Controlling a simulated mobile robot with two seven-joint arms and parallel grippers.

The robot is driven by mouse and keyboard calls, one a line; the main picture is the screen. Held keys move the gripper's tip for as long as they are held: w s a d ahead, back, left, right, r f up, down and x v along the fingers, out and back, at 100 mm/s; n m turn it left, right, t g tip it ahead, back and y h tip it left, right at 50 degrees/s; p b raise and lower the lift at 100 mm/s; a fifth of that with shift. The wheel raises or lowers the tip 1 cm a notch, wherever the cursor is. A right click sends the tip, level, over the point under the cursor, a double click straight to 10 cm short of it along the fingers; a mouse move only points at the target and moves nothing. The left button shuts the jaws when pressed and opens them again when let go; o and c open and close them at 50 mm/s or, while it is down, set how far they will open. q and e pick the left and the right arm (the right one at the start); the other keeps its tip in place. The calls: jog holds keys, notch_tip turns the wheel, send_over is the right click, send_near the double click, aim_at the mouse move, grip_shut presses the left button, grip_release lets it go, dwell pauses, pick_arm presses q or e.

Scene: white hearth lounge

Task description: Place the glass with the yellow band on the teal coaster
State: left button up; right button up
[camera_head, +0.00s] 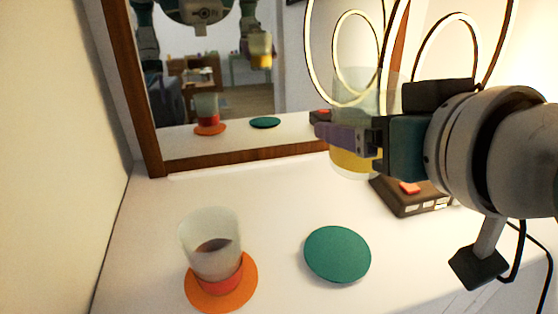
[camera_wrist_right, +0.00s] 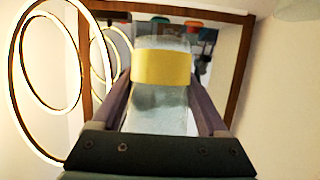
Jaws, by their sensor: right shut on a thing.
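The glass with the yellow band (camera_head: 352,160) is held in my right gripper (camera_head: 345,132), above the surface and up and to the right of the teal coaster. In the right wrist view the yellow-banded glass (camera_wrist_right: 162,70) stands between the two fingers of my right gripper (camera_wrist_right: 165,90), which are shut on it. The teal coaster (camera_head: 337,254) lies flat and bare on the white surface. My left gripper is not directly in view.
A frosted glass with a red band (camera_head: 212,248) stands on an orange coaster (camera_head: 246,290) at the left. A lamp with glowing rings (camera_head: 310,45) has a dark base (camera_head: 422,200) behind my right arm. A wood-framed mirror (camera_head: 155,100) stands behind. White surface (camera_head: 270,210) is clear between.

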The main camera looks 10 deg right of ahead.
notch_tip(320, 180, down, 15)
jog(key=b, duration=0.5)
jog(key=shift+f, duration=0.2)
jog(key=shift+f, duration=0.1)
jog(key=o, duration=1.5)
jog(key=shift+s+r, duration=0.25)
jog(key=shift+s, duration=0.1)
jog(key=p+v, duration=0.3)
jog(key=v, duration=0.8)
jog(key=s+f+g, duration=0.1)
jog(key=s+g, duration=0.2)
jog(key=s+d+f+n+g, duration=0.1)
jog(key=s+f+g, duration=0.1)
jog(key=s+g, duration=0.1)
jog(key=s+f+n+g, duration=0.1)
jog(key=s+f+g, duration=0.1)
jog(key=s+g, duration=0.1)
jog(key=shift+s+d+g, duration=0.4)
jog(key=shift+s, duration=0.05)
